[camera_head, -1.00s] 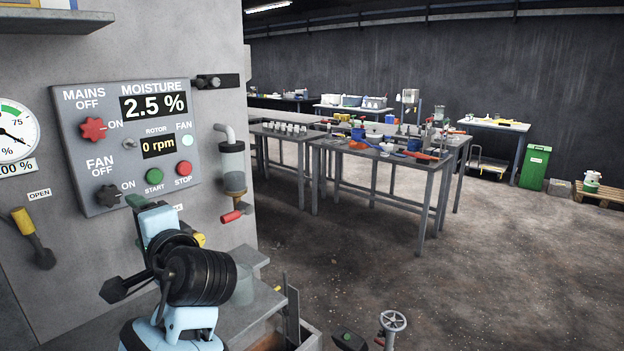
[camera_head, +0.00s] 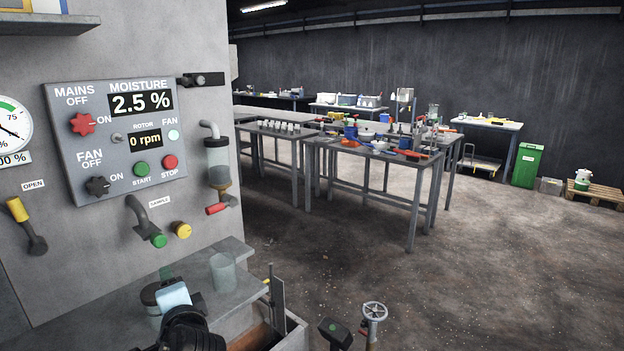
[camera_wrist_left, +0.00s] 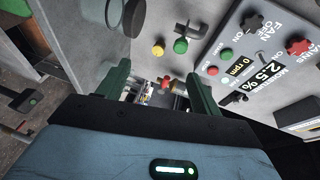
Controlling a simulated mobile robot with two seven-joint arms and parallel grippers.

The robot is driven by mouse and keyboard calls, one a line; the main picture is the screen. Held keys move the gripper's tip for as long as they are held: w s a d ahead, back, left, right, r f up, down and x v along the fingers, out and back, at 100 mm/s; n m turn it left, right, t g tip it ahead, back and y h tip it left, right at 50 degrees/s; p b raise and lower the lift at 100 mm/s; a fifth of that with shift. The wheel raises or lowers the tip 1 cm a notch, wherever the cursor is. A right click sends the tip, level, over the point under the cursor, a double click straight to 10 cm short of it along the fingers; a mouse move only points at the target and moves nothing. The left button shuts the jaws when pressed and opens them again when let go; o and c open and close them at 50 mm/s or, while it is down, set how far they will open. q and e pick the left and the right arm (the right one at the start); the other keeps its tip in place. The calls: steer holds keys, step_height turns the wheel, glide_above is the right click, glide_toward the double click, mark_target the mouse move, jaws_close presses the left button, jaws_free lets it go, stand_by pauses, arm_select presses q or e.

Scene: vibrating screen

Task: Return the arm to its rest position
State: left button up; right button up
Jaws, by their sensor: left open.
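My left arm shows low in the head view, with its black wrist at the bottom edge and a light blue gripper body (camera_head: 172,297) beside the grey ledge (camera_head: 215,262). In the left wrist view the two green fingers of my left gripper (camera_wrist_left: 162,88) stand apart with nothing between them. The gripper is below the control panel (camera_head: 125,150) and looks clear of it. My right gripper is in neither view.
A clear cup (camera_head: 222,273) stands on the ledge close to my gripper. Above it are a green-tipped sample spout (camera_head: 145,220) and a yellow knob (camera_head: 181,230). A handwheel (camera_head: 374,311) and dark box stand at the front right. Open floor lies beyond.

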arm_select(q)
steer(key=s+d+f+n+g+h, duration=0.1)
steer(key=s+d+f+h, duration=0.15)
steer(key=s+f, duration=0.65)
steer(key=s+d+f+n+g+h, duration=0.15)
steer(key=f+h, duration=0.25)
steer(key=f, duration=1.1)
steer(key=s+f+n+h, duration=0.1)
steer(key=s+f+n, duration=0.1)
steer(key=s+f, duration=0.2)
steer(key=s+d+f+n+h, duration=0.1)
steer(key=s+f+n, duration=0.1)
steer(key=s, duration=0.8)
steer(key=s+d+f+n+g+h, duration=0.1)
steer(key=s+f+n+h, duration=0.1)
steer(key=s+f, duration=0.3)
steer(key=s, duration=0.2)
steer(key=shift+s+f, duration=0.3)
steer(key=shift+s, duration=0.1)
